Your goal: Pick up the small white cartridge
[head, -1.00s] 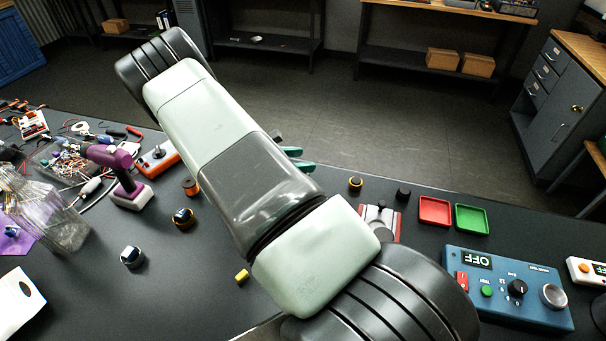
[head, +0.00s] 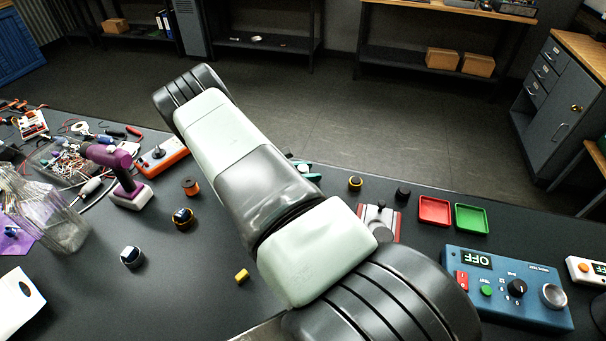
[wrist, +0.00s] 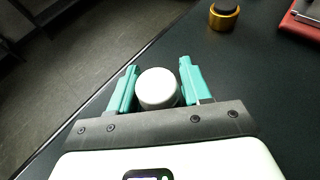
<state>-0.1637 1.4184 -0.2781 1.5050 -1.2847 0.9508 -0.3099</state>
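The small white cartridge (wrist: 158,88) shows in the wrist view as a white cylinder with a round top, near the far edge of the bench. My gripper (wrist: 159,83) has its two teal fingers on either side of it. The fingers are apart, with a narrow gap showing at the right finger; contact on the left is hard to tell. In the head view my arm hides most of this spot; the teal fingers of my gripper (head: 307,172) just show past the arm, with a bit of white beside them.
A black-and-gold knob (wrist: 224,14) stands to the right, with a red-based device (wrist: 302,18) beyond it. Red (head: 435,211) and green (head: 472,219) trays and a blue control box (head: 508,288) lie farther right. The bench edge drops to the floor close behind the cartridge.

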